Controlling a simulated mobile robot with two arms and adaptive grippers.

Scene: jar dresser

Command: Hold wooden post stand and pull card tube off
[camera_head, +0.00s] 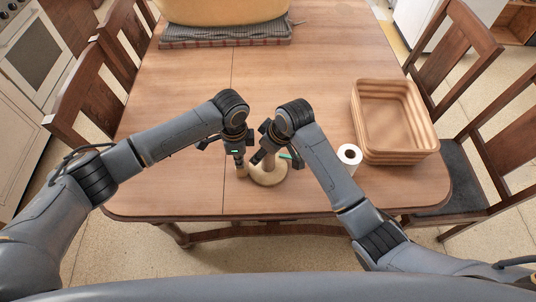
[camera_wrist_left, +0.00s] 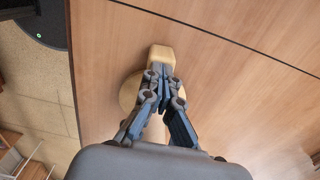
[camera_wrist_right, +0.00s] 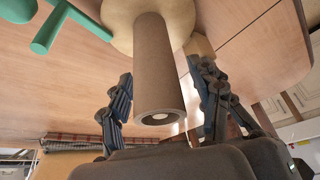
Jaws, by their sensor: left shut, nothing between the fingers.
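The wooden post stand (camera_head: 268,176) has a pale round base on the table near its front edge. In the left wrist view its base (camera_wrist_left: 130,90) shows partly behind my left gripper (camera_wrist_left: 161,72), which is shut and empty by the stand's pale block (camera_wrist_left: 161,54). In the right wrist view the brown card tube (camera_wrist_right: 157,70) stands on the round base (camera_wrist_right: 116,22). My right gripper (camera_wrist_right: 160,95) is open with its fingers on either side of the tube, and gaps show. The post inside the tube is mostly hidden. In the head view my left gripper (camera_head: 240,164) is left of the base.
A green object (camera_head: 288,156) lies right of the stand; it also shows in the right wrist view (camera_wrist_right: 48,30). A white roll (camera_head: 349,155) stands farther right, beside a woven basket (camera_head: 421,148). The table's left and middle are clear. Chairs flank the table.

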